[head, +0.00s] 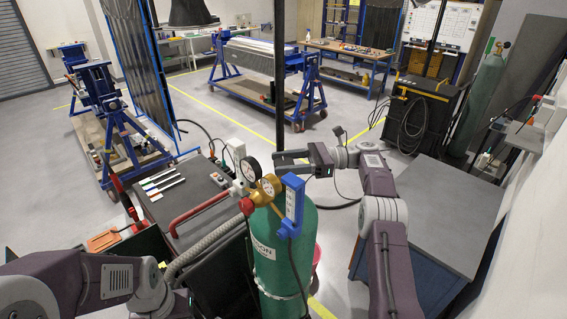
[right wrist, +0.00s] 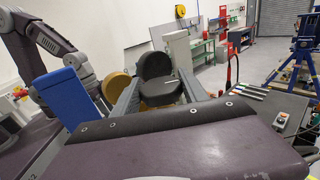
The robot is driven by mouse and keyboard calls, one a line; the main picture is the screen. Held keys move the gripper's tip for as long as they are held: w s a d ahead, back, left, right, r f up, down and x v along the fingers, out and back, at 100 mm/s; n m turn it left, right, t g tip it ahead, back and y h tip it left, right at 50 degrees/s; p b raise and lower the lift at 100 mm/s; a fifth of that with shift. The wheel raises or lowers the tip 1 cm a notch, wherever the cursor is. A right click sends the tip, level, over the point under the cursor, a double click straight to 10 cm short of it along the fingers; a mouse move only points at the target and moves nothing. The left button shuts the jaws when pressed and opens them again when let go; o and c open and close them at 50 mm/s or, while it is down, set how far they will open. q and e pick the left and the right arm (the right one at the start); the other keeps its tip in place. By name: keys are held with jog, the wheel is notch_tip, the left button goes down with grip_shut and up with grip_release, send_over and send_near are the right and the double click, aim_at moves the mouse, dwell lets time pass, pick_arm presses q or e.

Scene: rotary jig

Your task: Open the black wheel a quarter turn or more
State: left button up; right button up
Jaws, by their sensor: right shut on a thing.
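The green gas cylinder (head: 277,250) stands upright at the front middle of the head view, with a brass regulator, a black-rimmed gauge (head: 250,168) and a red knob on top. My right gripper (head: 283,163) reaches in from the right at the cylinder's top, just behind the gauges. In the right wrist view its two grey fingers (right wrist: 160,90) lie on either side of a dark, rounded part, which looks like the black wheel (right wrist: 161,92), and are shut on it. I cannot make out the wheel in the head view. My left arm shows at lower left; its gripper does not show.
A blue upright piece (head: 293,201) stands close in front of the gripper, and shows in the wrist view (right wrist: 66,97). A dark bench (head: 180,207) with a red bent handle is left of the cylinder. A grey-topped cabinet (head: 455,210) is at right. Open floor lies behind.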

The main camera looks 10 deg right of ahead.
dwell(0.3)
jog(key=o, duration=1.4)
jog(key=shift+c, duration=0.2)
jog(key=shift+m+t, duration=0.4)
jog(key=shift+t, duration=0.2)
